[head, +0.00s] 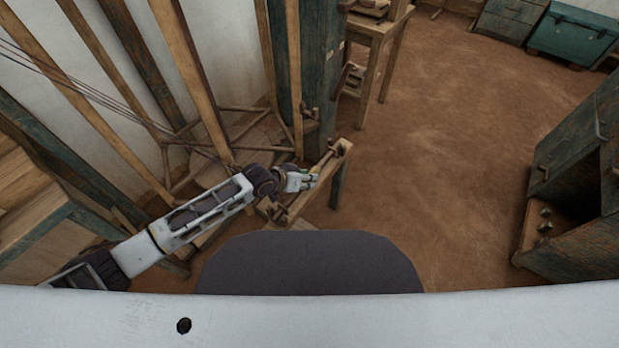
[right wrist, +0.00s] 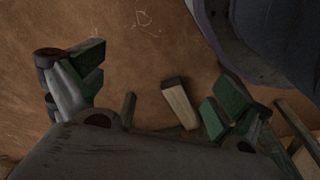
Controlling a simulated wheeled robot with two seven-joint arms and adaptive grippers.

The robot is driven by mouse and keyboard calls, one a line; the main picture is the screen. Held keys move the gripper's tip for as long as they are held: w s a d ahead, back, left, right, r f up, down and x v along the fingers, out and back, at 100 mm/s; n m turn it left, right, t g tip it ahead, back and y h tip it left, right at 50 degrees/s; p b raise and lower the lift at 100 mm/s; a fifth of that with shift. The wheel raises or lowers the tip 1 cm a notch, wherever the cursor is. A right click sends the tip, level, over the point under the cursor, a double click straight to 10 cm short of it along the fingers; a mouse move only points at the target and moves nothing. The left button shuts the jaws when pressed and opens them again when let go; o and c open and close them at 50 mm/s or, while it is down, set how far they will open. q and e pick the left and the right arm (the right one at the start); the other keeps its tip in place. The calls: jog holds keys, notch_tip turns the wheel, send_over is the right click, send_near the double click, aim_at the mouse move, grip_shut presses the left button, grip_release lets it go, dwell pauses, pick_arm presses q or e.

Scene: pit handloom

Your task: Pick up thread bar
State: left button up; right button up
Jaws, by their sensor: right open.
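A thin wooden bar, which may be the thread bar (head: 324,161), lies along the small wooden bench (head: 341,155) by the loom. Its near end is hidden by my left gripper (head: 312,182), which is at the bench, close beside or over the bar. I cannot tell whether the fingers touch it or are closed. My right gripper (right wrist: 158,95) is wide open and empty in the right wrist view, its green-padded fingers far apart over the brown floor. It does not show in the head view.
Loom posts and threads (head: 85,92) stand at the left. In the right wrist view, a short wooden piece (right wrist: 180,105) shows between the fingers. A dark cabinet (head: 575,165) stands at the right, a teal chest (head: 572,36) at the back. The middle floor (head: 450,130) is clear.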

pick_arm(q)
grip_shut()
jog(key=shift+r, duration=0.2)
jog(key=shift+r, duration=0.8)
jog(key=shift+r+p, duration=0.35)
jog(key=shift+r, duration=0.05)
jog(key=shift+r+p, duration=0.85)
jog(key=shift+r, duration=2.8)
pick_arm(e)
notch_tip(320, 180, down, 7)
jog(key=s+d, duration=0.2)
jog(key=shift+d+r, duration=0.2)
